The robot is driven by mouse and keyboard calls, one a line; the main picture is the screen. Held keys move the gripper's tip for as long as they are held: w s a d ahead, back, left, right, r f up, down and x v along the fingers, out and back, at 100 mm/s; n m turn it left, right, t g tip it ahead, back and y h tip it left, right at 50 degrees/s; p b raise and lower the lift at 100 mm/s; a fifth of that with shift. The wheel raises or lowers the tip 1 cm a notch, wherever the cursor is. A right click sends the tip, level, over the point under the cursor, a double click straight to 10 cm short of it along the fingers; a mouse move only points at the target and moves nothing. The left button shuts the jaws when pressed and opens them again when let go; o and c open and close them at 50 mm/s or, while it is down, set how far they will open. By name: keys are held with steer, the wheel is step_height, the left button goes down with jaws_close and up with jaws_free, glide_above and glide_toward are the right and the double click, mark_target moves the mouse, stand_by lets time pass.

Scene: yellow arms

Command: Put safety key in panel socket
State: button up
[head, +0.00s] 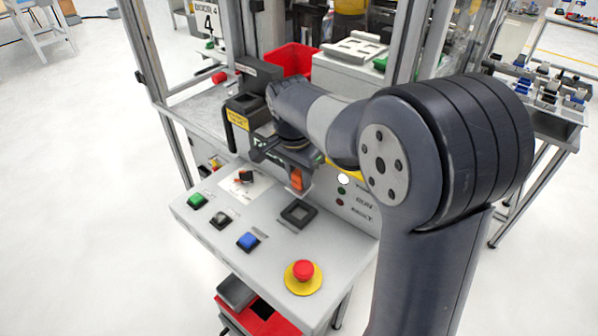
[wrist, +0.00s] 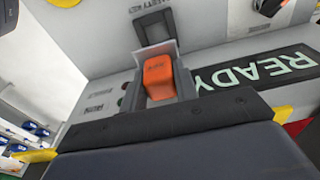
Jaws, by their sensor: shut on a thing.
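The orange safety key (head: 296,180) is held by my gripper (head: 294,172) above the sloped control panel. In the wrist view the key (wrist: 158,76) is between the two fingers of my gripper (wrist: 160,88), which are shut on it. The panel socket (head: 298,213) is a black square frame on the panel, just below and slightly right of the key in the head view. In the wrist view the socket (wrist: 154,27) shows beyond the key, which is apart from it. The key's lower end is hard to make out.
On the panel are a green button (head: 197,201), a black one (head: 221,220), a blue one (head: 248,242), a rotary switch (head: 245,177) and a red emergency stop (head: 303,271) on yellow. A black housing (head: 247,108) stands behind the panel. A READY label (wrist: 255,72) lies beside the key.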

mark_target(299, 189)
steer(key=shift+f+b, duration=2.75)
steer(key=shift+f, duration=1.1)
steer(key=o, duration=1.1)
steer(key=shift+c, duration=0.2)
steer(key=r, duration=0.7)
steer(key=s+a+r, duration=0.1)
steer(key=r, duration=0.2)
steer(key=shift+r+b, duration=0.35)
steer(key=shift+r, duration=0.05)
steer(key=f, duration=0.7)
steer(key=w+d+f+p, duration=0.1)
steer(key=f, duration=0.3)
steer(key=shift+r+p, duration=0.5)
steer(key=shift+r, duration=0.35)
steer(key=shift+r+p, duration=0.4)
steer(key=shift+r, duration=0.35)
